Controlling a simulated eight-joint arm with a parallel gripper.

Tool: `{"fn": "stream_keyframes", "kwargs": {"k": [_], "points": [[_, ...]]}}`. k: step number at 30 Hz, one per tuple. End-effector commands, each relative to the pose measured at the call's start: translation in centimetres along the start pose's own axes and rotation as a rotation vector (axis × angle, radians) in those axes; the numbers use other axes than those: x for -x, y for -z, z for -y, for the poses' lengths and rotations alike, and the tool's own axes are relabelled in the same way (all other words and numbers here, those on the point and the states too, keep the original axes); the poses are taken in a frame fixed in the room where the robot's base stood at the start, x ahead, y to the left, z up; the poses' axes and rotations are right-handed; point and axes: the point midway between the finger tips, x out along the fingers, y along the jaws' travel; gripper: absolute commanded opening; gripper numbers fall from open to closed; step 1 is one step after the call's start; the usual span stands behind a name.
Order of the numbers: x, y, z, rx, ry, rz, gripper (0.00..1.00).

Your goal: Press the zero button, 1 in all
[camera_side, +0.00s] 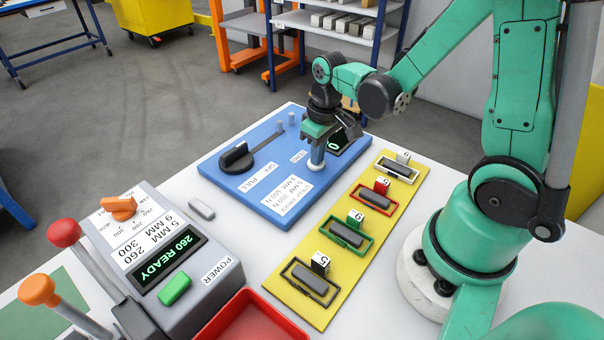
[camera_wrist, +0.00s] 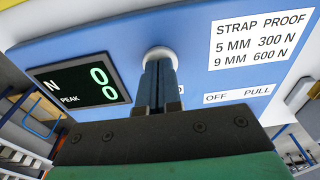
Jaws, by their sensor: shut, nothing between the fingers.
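The zero button is a pale round button (camera_wrist: 158,52) on the blue strap proof panel (camera_side: 247,195), near a partly hidden label. My gripper (camera_side: 317,163) points straight down with its fingers together and nothing between them. In the side view its tips meet the button. In the wrist view the fingers (camera_wrist: 160,64) cover part of the button; I cannot tell whether it is pressed in. The dark display (camera_side: 340,141) beside the button is partly hidden by my gripper in the side view. In the wrist view the display (camera_wrist: 80,83) shows green zeros, with N and PEAK.
A black lever (camera_side: 237,157) and pegs stand on the panel's left and back. A yellow strip (camera_side: 340,262) with several framed blocks lies to the right. A grey console (camera_side: 160,255) reading 260 READY, a red tray (camera_side: 255,322) and knobbed levers (camera_side: 66,233) are in front.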

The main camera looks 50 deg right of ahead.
Motion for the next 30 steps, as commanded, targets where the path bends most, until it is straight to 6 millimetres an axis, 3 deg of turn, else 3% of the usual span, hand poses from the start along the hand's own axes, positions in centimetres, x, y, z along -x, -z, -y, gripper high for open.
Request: {"fn": "stream_keyframes", "kwargs": {"k": [8, 24, 30], "points": [[2.2, 0.0, 0.0, 0.0, -0.001, -0.003, 0.0], [11.2, 0.0, 0.0, 0.0, 0.0, -0.001, 0.0], [13.3, 0.0, 0.0, 0.0, 0.0, -0.001, 0.0]]}}
